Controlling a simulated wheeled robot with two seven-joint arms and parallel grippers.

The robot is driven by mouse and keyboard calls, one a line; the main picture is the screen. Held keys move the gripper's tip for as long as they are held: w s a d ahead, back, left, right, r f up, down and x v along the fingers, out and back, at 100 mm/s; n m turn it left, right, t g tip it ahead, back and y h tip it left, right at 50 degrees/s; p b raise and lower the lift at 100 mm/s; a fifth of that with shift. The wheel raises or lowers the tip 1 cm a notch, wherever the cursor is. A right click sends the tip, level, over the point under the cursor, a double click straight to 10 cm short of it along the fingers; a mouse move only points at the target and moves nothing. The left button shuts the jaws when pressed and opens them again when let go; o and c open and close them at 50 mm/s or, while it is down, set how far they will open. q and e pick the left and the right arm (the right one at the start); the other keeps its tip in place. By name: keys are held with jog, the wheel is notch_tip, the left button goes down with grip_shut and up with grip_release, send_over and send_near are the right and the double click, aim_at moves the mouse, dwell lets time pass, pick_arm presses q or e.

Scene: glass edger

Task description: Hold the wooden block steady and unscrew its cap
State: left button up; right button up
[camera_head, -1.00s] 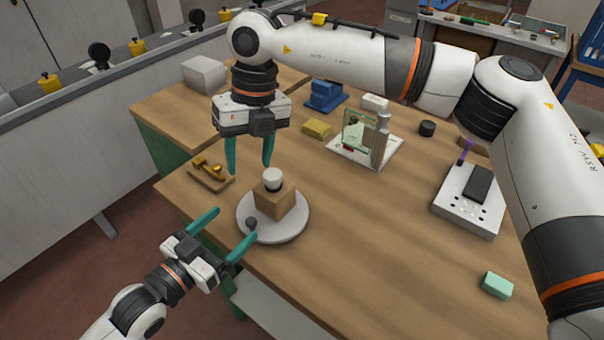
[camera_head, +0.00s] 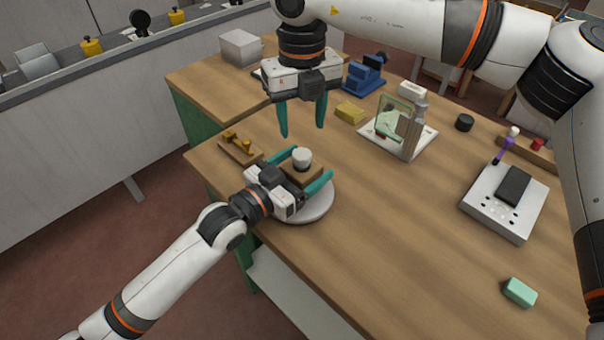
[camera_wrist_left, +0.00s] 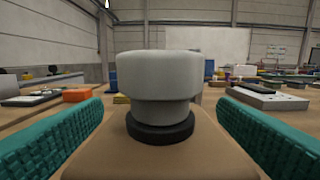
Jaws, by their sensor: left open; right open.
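The wooden block (camera_head: 296,172) stands on a round grey-white disc (camera_head: 322,207) on the bench. Its white cap (camera_head: 301,157) is on top, and in the left wrist view the cap (camera_wrist_left: 158,85) sits upright on a dark ring above the block (camera_wrist_left: 160,158). My left gripper (camera_head: 306,170) is open, with a teal finger on either side of the block; in the wrist view a gap shows beside each finger. My right gripper (camera_head: 303,132) is open and empty, pointing down above and just behind the cap. The block's near side is hidden by my left gripper.
A wooden tray with brass pieces (camera_head: 239,147) lies left of the disc. A yellow block (camera_head: 350,112), a glass pane on a white stand (camera_head: 398,137), a white control box (camera_head: 506,200) and a green block (camera_head: 520,291) stand to the right. The bench's front right is mostly clear.

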aim_at(302, 153)
pick_arm(q)
jog(key=shift+w+d, duration=0.25)
jog(key=shift+d, duration=0.05)
jog(key=shift+c, duration=0.2)
grip_shut()
pick_arm(e)
jog(key=m, duration=0.5)
jog(key=shift+m, duration=0.4)
jog(key=m, duration=0.7)
jog(key=shift+f+m, duration=0.4)
jog(key=shift+f, duration=3.6)
